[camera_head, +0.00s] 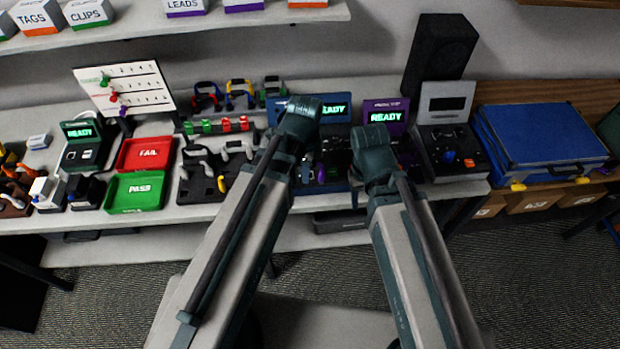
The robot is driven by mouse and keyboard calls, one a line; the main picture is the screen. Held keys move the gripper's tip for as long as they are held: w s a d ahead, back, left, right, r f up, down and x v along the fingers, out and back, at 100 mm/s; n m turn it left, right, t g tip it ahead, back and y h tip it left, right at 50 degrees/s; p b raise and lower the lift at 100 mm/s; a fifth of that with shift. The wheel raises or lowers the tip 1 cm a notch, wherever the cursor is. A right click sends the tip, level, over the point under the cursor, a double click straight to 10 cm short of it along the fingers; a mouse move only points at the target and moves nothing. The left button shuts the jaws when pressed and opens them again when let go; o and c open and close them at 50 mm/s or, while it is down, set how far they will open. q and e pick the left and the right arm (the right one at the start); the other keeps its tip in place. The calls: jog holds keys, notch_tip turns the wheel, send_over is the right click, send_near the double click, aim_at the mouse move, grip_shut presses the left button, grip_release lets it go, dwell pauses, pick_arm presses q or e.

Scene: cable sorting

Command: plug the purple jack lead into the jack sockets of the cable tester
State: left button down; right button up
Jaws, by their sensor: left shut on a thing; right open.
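Two cable testers with lit READY screens stand at the back of the bench, a blue one (335,110) and a purple-faced one (390,107). My arms cover much of both, and I cannot make out the jack sockets. My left gripper (307,170) is small and mostly hidden beside my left arm, in front of the blue tester. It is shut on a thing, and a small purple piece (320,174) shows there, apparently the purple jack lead. My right gripper is open, its fingertips largely hidden behind my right arm in front of the purple-faced tester.
A red FAIL tray (146,154) and a green PASS tray (135,191) lie left of a dark holder (200,178) with grey leads. A grey device (446,137) with knobs stands right of the testers, then a blue case (545,137). A black speaker (440,55) stands behind.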

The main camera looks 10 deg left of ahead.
pick_arm(q)
jog(key=w, duration=0.2)
jog(key=w+r, duration=0.1)
jog(key=shift+a, duration=0.3)
jog(key=w+a+r+n+p, duration=0.1)
jog(key=w+a+n+p, duration=0.1)
jog(key=w+a, duration=0.3)
jog(key=shift+w+r, duration=0.15)
pick_arm(e)
jog(key=shift+w+d+r, duration=0.1)
jog(key=shift+d+r, duration=0.1)
jog(key=shift+r, duration=0.4)
jog(key=shift+d+r, duration=0.2)
jog(key=shift+r, duration=0.4)
jog(key=shift+f, duration=0.1)
pick_arm(q)
notch_tip(320, 180, down, 6)
jog(key=b, duration=0.5)
jog(key=shift+r+b, duration=0.25)
jog(key=shift+b, duration=0.05)
pick_arm(e)
notch_tip(320, 180, down, 5)
jog(key=shift+f, duration=0.15)
pick_arm(q)
jog(key=shift+f+b, duration=0.85)
jog(key=shift+b, duration=0.05)
pick_arm(e)
jog(key=shift+f, duration=0.9)
